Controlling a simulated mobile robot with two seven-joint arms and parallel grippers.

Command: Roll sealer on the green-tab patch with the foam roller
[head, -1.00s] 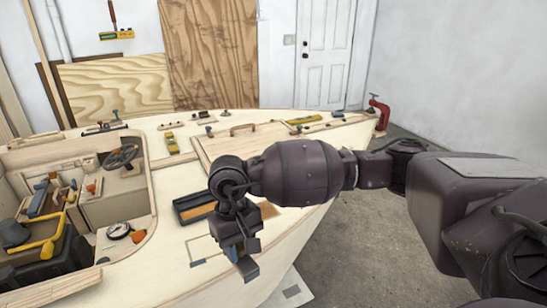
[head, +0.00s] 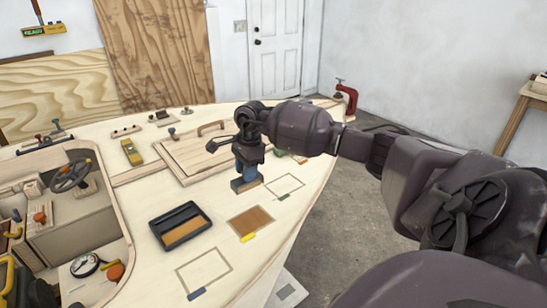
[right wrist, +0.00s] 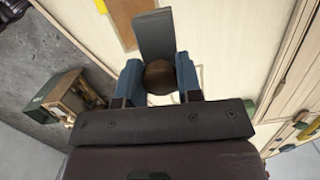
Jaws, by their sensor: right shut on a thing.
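My right gripper (head: 249,168), with blue fingers, is shut on a dark grey, block-like tool with a tan part, which seems to be the foam roller (head: 244,185). In the right wrist view the roller (right wrist: 156,35) shows as a dark slab with a brown round part between the fingers. It is low over the deck, left of the green-tab patch (head: 285,186), a pale outlined rectangle with a small greenish tab (head: 283,198). I cannot tell whether the roller touches the deck. The black tray (head: 158,234) holds brown sealer. My left gripper is out of view.
A brown-filled patch (head: 250,221) with a yellow tab and a pale patch (head: 204,268) with a blue tab lie nearer. A raised hatch (head: 190,158) with a handle is behind. A red clamp (head: 347,98) grips the far deck edge. The cockpit opening is at left.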

